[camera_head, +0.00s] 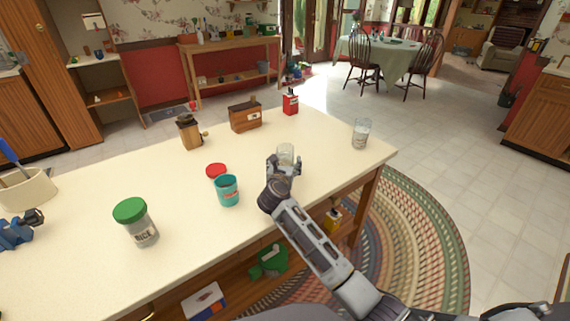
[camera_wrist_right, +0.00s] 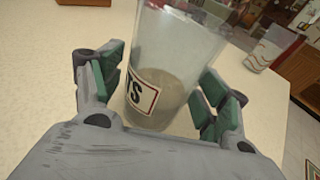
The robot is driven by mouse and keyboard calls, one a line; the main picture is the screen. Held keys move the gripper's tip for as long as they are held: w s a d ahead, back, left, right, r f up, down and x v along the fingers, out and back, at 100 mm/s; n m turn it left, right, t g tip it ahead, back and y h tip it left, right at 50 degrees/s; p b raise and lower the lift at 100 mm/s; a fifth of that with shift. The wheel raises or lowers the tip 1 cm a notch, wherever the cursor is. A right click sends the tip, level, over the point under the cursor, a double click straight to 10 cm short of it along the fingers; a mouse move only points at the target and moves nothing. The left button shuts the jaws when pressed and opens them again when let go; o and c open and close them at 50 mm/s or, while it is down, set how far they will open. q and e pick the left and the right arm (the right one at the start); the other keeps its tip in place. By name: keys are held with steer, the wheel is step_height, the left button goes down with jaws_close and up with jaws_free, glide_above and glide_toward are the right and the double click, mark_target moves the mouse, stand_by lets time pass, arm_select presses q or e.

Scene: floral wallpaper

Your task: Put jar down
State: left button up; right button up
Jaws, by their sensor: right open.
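A clear, lidless jar (camera_head: 286,152) stands upright on the cream tabletop (camera_head: 330,165), just beyond my right gripper (camera_head: 284,166). In the right wrist view the jar (camera_wrist_right: 178,60) has greyish contents low inside and a label ending in "TS". The right gripper (camera_wrist_right: 162,100) is open, with one green-padded finger on each side of the jar. Whether either pad touches it I cannot tell. The jar's base is partly hidden by the gripper. My left gripper is in neither view.
A teal canister (camera_head: 227,190), a red lid (camera_head: 216,170), a green-lidded rice jar (camera_head: 136,222), a grinder (camera_head: 189,132), a wooden box (camera_head: 245,116) and a red tin (camera_head: 290,102) also stand there. Clear tabletop lies between the two clear jars.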

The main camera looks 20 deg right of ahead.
steer(key=shift+r, duration=0.15)
steer(key=shift+s+a+r, duration=0.1)
steer(key=shift+s+a, duration=0.25)
steer(key=shift+s, duration=0.25)
steer(key=p+v, duration=0.1)
steer(key=v, duration=0.2)
steer(key=shift+s, duration=0.15)
steer(key=shift+v, duration=1.4)
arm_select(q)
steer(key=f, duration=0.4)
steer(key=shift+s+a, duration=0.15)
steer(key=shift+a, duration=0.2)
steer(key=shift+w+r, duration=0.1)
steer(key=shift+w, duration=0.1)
